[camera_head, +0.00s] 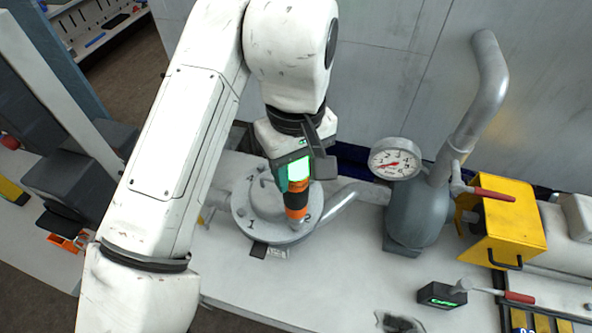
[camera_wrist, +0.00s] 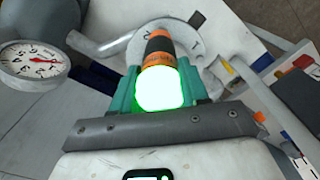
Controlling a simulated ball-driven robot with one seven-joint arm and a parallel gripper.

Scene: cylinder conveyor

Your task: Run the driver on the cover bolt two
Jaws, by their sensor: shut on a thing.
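My gripper (camera_head: 297,172) is shut on the driver (camera_head: 297,202), which has an orange and black body and a glowing green end. In the wrist view the driver (camera_wrist: 160,62) sits between the green jaws and points away from the camera. The round grey cover (camera_head: 247,218) lies on the white bench below, with the numerals 1 and 2 visible on its rim. The driver's lower end is over the right front of the rim, beside the numeral 2. The driver hides bolt two, and I cannot tell whether its tip touches it. The cover also shows in the wrist view (camera_wrist: 184,32).
A pressure gauge (camera_head: 396,160) and a grey vessel (camera_head: 415,213) with a tall pipe (camera_head: 482,95) stand right of the cover. Farther right are a yellow box (camera_head: 507,222) and red-handled levers. A small black box (camera_head: 436,295) has a green display. The bench front is largely clear.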

